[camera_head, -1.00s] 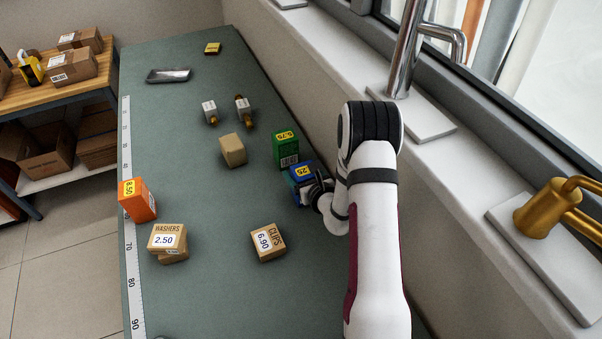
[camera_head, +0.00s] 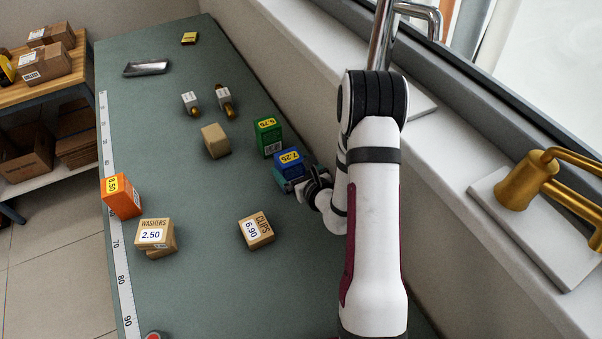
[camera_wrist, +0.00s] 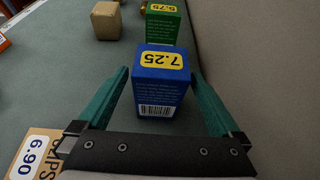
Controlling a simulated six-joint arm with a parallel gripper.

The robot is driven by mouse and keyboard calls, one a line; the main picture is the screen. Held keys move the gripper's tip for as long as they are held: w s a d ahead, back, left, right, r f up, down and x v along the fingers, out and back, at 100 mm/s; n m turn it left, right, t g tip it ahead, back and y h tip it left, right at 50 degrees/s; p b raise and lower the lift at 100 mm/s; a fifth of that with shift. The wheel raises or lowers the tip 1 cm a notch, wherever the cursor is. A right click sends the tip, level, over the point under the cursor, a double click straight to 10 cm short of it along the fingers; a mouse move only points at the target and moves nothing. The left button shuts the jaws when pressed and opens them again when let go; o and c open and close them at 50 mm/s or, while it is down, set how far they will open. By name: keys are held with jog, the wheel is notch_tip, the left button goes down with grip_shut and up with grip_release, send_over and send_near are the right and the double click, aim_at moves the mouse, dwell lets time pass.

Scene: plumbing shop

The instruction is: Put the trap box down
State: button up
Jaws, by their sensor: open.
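A blue box (camera_head: 288,161) with a yellow 7.25 tag stands upright on the green bench, near the window-side edge. It also shows in the middle of the wrist view (camera_wrist: 162,85); no name can be read on it, so I cannot tell for sure that it is the trap box. My gripper (camera_wrist: 161,76) is open. Its teal fingers lie on either side of the blue box, with a visible gap on each side. In the head view my gripper (camera_head: 294,183) is at the near side of the box.
A green box (camera_head: 268,138) stands just beyond the blue one. A plain tan box (camera_head: 215,141), a CLIPS box (camera_head: 256,231), a WASHERS box (camera_head: 154,234) and an orange box (camera_head: 121,197) stand around. A wall and sill (camera_head: 402,150) border the right.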

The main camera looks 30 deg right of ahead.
jog(key=v, duration=0.6)
jog(key=shift+r, duration=0.1)
jog(key=a+r+n+g+y, duration=0.1)
jog(key=a+r+n+y, duration=0.9)
jog(key=a, duration=0.5)
jog(key=s+a+r+n+g+y, duration=0.3)
jog(key=s+a+r+n+g, duration=0.3)
jog(key=a, duration=0.3)
jog(key=s+a+n+g+h, duration=0.25)
jog(key=s+n+g, duration=0.4)
jog(key=s, duration=0.45)
jog(key=s+d+f+n+h, duration=0.3)
jog(key=s+d+n+h, duration=0.5)
jog(key=s+d, duration=0.1)
jog(key=shift+d+h, duration=0.35)
jog(key=shift+d, duration=0.2)
jog(key=shift+s, duration=0.1)
